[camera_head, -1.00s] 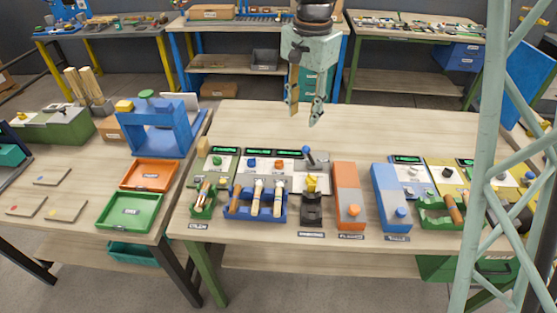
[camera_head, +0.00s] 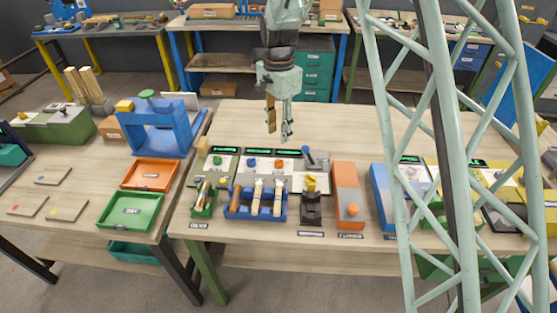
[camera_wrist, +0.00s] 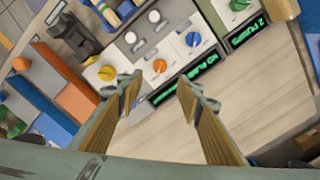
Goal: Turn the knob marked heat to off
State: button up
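Several knobs sit on the grey and white panels at the back of the middle table. A green knob (camera_head: 217,160), a blue knob (camera_head: 251,162) and an orange knob (camera_head: 279,164) stand in a row. The wrist view shows the green (camera_wrist: 240,5), blue (camera_wrist: 193,39) and orange (camera_wrist: 159,66) knobs, plus a yellow one (camera_wrist: 107,73). I cannot read a heat label on any of them. My gripper (camera_head: 279,132) hangs above the table behind the panels, clear of every knob. Its fingers (camera_wrist: 160,88) are apart with nothing between them.
Lit green displays (camera_head: 258,151) stand behind the knobs. A blue rack (camera_head: 232,210) of wooden-handled pieces is in front. A dark lever (camera_head: 307,155) and an orange block (camera_head: 346,185) are to the right. The tabletop behind the displays is clear. Green (camera_head: 112,217) and orange (camera_head: 135,181) trays lie left.

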aim_at(279, 160)
jog(key=shift+f, duration=0.15)
dwell(0.3)
jog(key=shift+f+b, duration=0.5)
jog(key=shift+f, duration=6.25)
jog(key=c, duration=0.9)
